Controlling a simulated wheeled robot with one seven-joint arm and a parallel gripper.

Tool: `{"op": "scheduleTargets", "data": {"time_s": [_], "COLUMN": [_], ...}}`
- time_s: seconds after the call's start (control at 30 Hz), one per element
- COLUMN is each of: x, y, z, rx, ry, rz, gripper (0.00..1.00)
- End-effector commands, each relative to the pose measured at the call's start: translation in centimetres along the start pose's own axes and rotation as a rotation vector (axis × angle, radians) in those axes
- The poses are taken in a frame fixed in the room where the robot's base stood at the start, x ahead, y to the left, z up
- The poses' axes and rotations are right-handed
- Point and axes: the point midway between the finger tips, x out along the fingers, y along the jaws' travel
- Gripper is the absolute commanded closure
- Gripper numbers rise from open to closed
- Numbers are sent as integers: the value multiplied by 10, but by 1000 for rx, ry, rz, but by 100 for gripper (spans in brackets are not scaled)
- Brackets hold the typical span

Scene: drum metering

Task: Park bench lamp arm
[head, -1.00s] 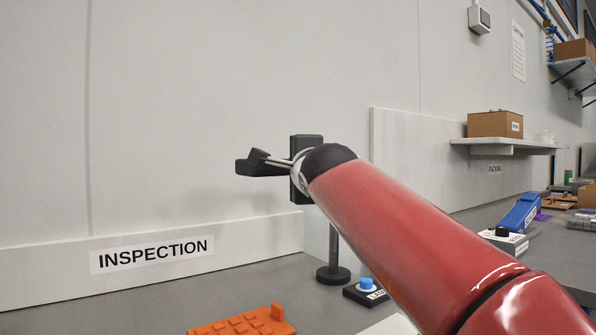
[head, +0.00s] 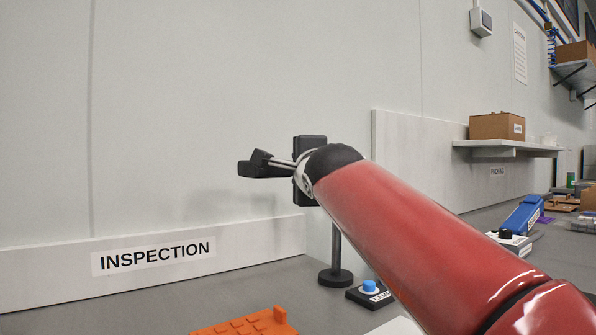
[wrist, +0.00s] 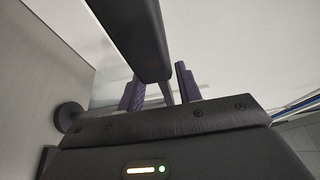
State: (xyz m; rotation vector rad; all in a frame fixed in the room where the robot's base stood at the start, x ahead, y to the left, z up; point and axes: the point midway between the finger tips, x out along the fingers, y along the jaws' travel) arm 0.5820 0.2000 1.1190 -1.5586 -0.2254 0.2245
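The bench lamp stands on a round dark base (head: 335,277) with a slim post, at the end of the INSPECTION bench. Its thin arm ends at the left in a dark head (head: 262,165), held out level above the bench. My red arm hides the upper post and part of the lamp arm. My gripper (wrist: 160,88) shows two purplish fingers apart in the wrist view, beside a pale rod. A dark bar (wrist: 132,35) crosses close in front. I cannot tell whether the rod lies between the fingers or touches them. The fingers are hidden in the head view.
An orange tray (head: 246,322) and a small box with a blue button (head: 370,290) lie on the bench near the lamp. The wall and low white backboard (head: 60,270) stand behind. A shelf with a cardboard box (head: 497,126) is at right.

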Motion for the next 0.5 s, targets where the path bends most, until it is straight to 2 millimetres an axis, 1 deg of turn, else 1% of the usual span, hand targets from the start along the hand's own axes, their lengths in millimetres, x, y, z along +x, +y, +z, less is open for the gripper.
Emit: {"op": "scheduleTargets", "data": {"time_s": [0.1,0.3,0.4,0.5], "x": [-22,-54,-63,-67], "y": [2,2,1,1], "z": [0,0,0,0], "rx": [0,0,-1,-1], "ry": [-1,0,0,0], "rz": [-4,-2,-2,-1], "gripper": [65,65,65,65]}}
